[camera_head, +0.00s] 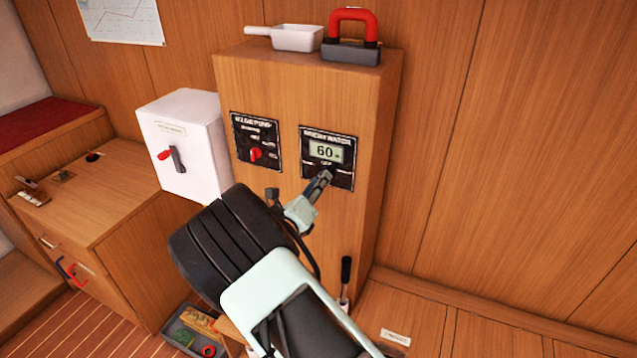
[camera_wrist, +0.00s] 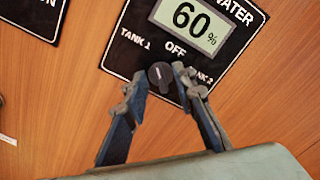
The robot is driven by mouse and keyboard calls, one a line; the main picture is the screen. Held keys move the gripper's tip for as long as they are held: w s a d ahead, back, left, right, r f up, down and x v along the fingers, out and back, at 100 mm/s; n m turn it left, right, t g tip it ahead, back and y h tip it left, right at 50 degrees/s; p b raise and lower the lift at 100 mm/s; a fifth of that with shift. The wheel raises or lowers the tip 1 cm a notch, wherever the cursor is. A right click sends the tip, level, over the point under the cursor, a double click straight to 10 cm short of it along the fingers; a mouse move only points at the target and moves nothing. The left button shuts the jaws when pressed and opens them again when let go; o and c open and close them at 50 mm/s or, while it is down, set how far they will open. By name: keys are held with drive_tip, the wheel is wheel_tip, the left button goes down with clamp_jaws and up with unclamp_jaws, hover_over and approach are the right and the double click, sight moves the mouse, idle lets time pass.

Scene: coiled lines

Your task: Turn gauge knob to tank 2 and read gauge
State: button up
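The fresh water gauge panel (camera_head: 340,178) is a black plate on the wooden cabinet front. Its display (camera_wrist: 190,22) reads 60%. Below it are the labels TANK 1 at left, OFF in the middle and TANK 2 at right. The small dark gauge knob (camera_wrist: 161,78) has a pale mark pointing up and slightly left, between TANK 1 and OFF; its exact setting is hard to tell. My gripper (camera_wrist: 160,82) has its fingers on either side of the knob, with a small gap at left. The right fingertip is close to the knob; contact is unclear. In the head view my gripper (camera_head: 324,178) hides the knob.
A second black panel with a red knob (camera_head: 256,154) is to the left. A white switch box (camera_head: 185,143) stands further left. A white scoop (camera_head: 296,38) and a red-handled object (camera_head: 352,38) lie on the cabinet top. A black-handled lever (camera_head: 346,275) rises below the panel.

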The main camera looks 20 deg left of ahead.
clamp_jaws()
drive_tip(key=shift+m+b, duration=0.4)
drive_tip(key=shift+b, duration=0.1)
drive_tip(key=m+b, duration=0.5)
drive_tip(key=b, duration=0.2)
drive_tip(key=m+b, duration=0.6)
drive_tip(key=b, duration=0.2)
drive_tip(key=m+b, duration=0.5)
drive_tip(key=b, duration=0.2)
drive_tip(key=shift+d+f+m, duration=0.1)
drive_tip(key=shift+d+m, duration=0.15)
drive_tip(key=shift+m, duration=0.15)
drive_tip(key=shift+b, duration=0.35)
unclamp_jaws()
